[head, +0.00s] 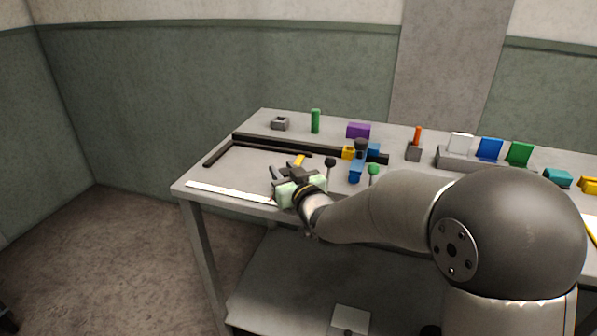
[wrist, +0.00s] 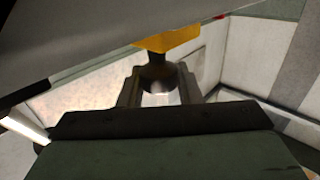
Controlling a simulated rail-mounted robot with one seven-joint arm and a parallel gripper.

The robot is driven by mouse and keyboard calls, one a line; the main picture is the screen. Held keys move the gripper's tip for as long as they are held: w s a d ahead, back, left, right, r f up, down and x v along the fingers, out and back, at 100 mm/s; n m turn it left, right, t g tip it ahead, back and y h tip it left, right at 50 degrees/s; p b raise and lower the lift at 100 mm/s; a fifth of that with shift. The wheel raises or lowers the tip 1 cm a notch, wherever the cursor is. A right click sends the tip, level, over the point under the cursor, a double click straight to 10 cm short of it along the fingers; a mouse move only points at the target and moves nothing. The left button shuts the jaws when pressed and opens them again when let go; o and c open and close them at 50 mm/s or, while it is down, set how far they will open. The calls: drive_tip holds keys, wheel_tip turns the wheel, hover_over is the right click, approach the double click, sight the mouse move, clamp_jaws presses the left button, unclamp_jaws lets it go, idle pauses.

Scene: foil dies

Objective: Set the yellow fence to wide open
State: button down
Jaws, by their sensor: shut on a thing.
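The yellow fence (head: 298,160) shows as a small yellow piece just beyond my gripper (head: 289,173), over the left part of the table. In the wrist view a yellow part (wrist: 168,40) sits right beyond a dark rounded knob (wrist: 156,74). My gripper, which also shows in the wrist view (wrist: 158,88), is shut on this dark knob, one finger on each side. The knob appears to belong to the yellow fence, but the joint is partly hidden. My gripper hides the fence's lower part in the head view.
A dark rail (head: 300,148) runs behind, and a white strip (head: 230,192) lies along the front edge. To the right stand a black-knobbed post (head: 330,163), a blue block (head: 355,172) and a green-knobbed post (head: 373,170).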

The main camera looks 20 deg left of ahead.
drive_tip(key=shift+w+d, duration=0.1)
drive_tip(key=shift+d, duration=0.35)
drive_tip(key=shift+a, duration=0.1)
drive_tip(key=c, duration=1.1)
unclamp_jaws()
drive_tip(key=v, duration=1.7)
drive_tip(key=shift+s, duration=0.25)
drive_tip(key=shift+r, duration=0.1)
